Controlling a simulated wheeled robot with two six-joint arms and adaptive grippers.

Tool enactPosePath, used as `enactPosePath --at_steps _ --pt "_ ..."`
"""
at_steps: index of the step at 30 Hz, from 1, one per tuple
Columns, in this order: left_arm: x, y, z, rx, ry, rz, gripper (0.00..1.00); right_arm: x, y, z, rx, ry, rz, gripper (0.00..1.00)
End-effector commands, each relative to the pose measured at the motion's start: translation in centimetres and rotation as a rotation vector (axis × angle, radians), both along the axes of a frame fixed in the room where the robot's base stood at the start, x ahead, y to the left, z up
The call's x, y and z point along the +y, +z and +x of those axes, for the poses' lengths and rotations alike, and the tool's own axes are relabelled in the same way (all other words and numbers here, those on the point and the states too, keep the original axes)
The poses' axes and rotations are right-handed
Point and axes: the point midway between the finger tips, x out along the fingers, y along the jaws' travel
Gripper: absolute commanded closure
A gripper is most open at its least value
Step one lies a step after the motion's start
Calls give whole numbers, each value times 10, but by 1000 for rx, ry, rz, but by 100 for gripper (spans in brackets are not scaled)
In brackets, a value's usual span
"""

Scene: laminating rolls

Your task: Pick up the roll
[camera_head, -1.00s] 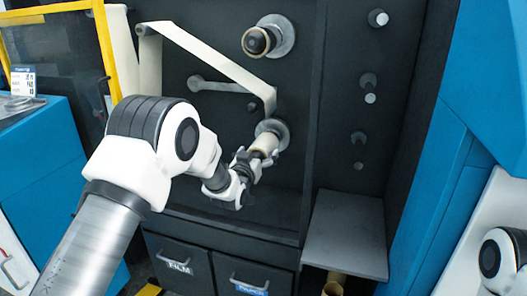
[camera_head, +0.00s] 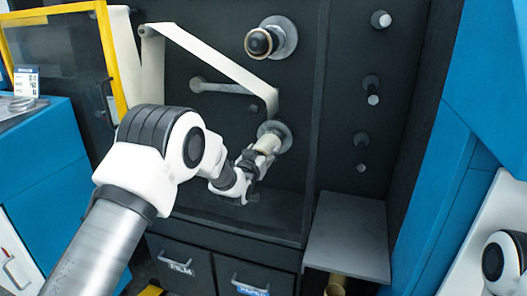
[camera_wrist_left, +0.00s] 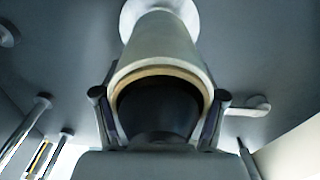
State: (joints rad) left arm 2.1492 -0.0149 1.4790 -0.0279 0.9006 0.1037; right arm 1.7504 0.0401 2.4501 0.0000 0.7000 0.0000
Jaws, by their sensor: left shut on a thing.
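The roll (camera_head: 266,144) is a pale cream cylinder on the lower round flange of the dark machine panel. In the left wrist view the roll (camera_wrist_left: 160,48) points toward the camera, with a tan core rim and a dark centre, and its far end meets a light round flange. My left gripper (camera_head: 256,160) is at the roll's near end. In the left wrist view its two fingers (camera_wrist_left: 160,106) press on either side of the roll's near end. My right gripper is not in view; only a white piece of my right arm shows at the lower right edge.
A cream web (camera_head: 215,58) runs from an upper left roller down to near the roll. Another spindle (camera_head: 262,42) sits above. Several short pegs line the right panel.

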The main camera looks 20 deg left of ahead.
Motion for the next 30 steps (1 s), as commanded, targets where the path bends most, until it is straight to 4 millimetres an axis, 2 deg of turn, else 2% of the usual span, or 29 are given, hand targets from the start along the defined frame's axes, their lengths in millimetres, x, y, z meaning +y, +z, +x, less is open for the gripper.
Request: enactPosePath --at_steps 5,21,25,30 --pt "1 1 -23 1 0 0 70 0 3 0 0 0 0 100" --pt "5 1 -144 1 1 0 70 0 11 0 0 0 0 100" --pt "6 0 -165 1 1 0 70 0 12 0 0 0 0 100" --pt "6 1 -177 -2 0 0 70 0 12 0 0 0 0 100"
